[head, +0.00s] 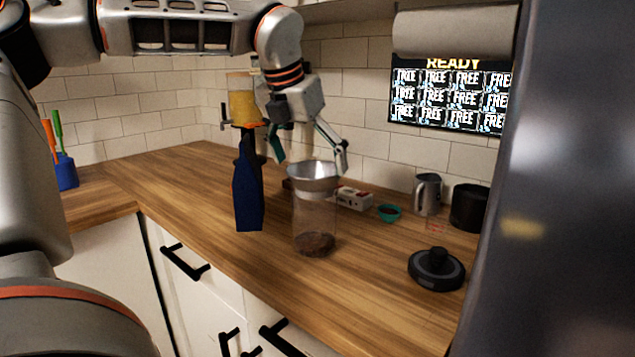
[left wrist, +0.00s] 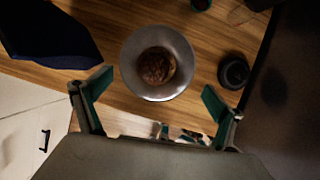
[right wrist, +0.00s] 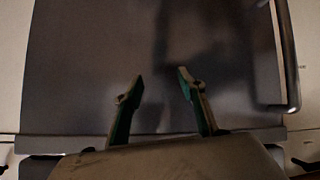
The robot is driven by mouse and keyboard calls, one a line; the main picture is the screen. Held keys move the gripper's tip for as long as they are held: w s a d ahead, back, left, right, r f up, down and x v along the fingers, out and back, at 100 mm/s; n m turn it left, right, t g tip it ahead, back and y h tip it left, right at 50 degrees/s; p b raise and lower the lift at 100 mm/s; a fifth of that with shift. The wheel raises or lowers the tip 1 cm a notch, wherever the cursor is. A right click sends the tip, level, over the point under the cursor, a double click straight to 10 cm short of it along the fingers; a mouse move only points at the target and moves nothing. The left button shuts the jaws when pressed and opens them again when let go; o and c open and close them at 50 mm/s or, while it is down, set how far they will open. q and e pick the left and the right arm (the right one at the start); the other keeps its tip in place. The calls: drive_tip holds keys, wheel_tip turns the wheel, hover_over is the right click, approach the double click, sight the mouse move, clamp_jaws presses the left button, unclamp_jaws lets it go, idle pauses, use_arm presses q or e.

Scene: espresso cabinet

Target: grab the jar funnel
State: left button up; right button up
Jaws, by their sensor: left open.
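The jar funnel (head: 314,172) is a silver metal cone sitting in the mouth of a clear glass jar (head: 314,220). Dark brown contents lie at the jar's bottom. My left gripper (head: 309,155) is open above and just behind the funnel, pointing down, with nothing between its fingers. In the left wrist view the funnel (left wrist: 134,60) shows from above as a round rim, ahead of the open fingers (left wrist: 155,86). The brown contents show through its hole. My right gripper (right wrist: 152,78) is open and empty in the right wrist view, facing a grey panel; it is not in the head view.
A black round lid (head: 436,269), a teal cup (head: 389,213), a small white box (head: 354,198), a metal pitcher (head: 427,194) and a black canister (head: 469,207) are to the right.

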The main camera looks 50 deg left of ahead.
use_arm(q)
drive_tip(key=x, duration=0.5)
drive_tip(key=shift+w+a+f+b, duration=0.1)
drive_tip(key=shift+w+a+b, duration=0.2)
drive_tip(key=shift+a, duration=0.1)
drive_tip(key=shift+s, duration=0.15)
drive_tip(key=shift+c, duration=0.7)
drive_tip(key=c, duration=0.9)
